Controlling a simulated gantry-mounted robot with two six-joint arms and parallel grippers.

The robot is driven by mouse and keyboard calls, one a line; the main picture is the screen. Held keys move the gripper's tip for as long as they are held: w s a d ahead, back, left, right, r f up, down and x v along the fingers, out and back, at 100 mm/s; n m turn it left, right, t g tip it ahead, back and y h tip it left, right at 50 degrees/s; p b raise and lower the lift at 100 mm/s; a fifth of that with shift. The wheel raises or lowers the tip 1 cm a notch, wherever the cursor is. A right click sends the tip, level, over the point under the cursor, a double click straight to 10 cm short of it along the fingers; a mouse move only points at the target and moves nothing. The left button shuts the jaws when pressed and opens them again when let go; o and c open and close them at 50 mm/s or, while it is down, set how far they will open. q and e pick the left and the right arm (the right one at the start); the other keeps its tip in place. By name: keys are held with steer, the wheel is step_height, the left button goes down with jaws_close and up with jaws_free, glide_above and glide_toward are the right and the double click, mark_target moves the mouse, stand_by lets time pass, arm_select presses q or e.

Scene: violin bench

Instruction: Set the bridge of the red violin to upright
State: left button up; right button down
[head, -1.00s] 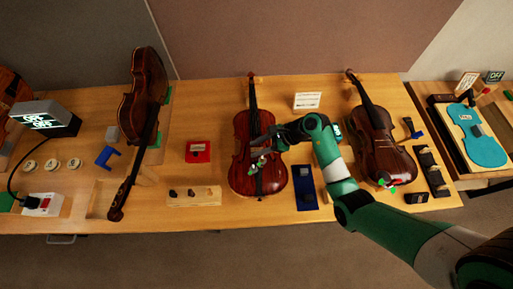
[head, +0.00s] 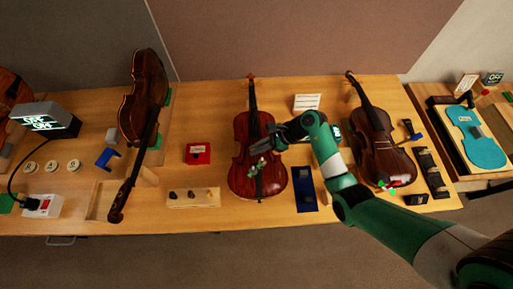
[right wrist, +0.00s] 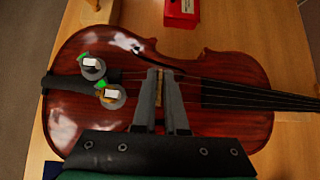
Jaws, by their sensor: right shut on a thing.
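The red violin (head: 243,185) lies face up in the middle of the bench; its body fills much of the right wrist view (right wrist: 225,68). My right gripper (right wrist: 160,78) is over the violin's top, between the tailpiece (right wrist: 62,83) and the fingerboard (right wrist: 240,94). It is shut on a small tan piece, the bridge (right wrist: 159,92), mostly hidden between the fingers. I cannot tell the bridge's exact tilt. In the head view the right gripper (head: 256,150) covers this spot. My left gripper is not in view.
Two round grey pieces with white and green tops (right wrist: 92,68) sit beside the tailpiece. A red box (head: 198,154), a wooden block with pegs (head: 193,197) and a blue mat (head: 305,200) lie nearby. A darker violin (head: 378,160) lies to the right.

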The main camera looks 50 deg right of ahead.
stand_by(0.3)
steer(key=c, duration=1)
jaws_free()
steer(key=shift+o, duration=0.2)
steer(key=shift+d+r, duration=0.1)
steer(key=shift+s+d+r, duration=0.15)
steer(key=shift+d+r, duration=0.05)
steer(key=shift+r, duration=0.1)
steer(key=p+v, duration=0.2)
steer(key=v, duration=0.8)
steer(key=shift+s+d+r, duration=0.2)
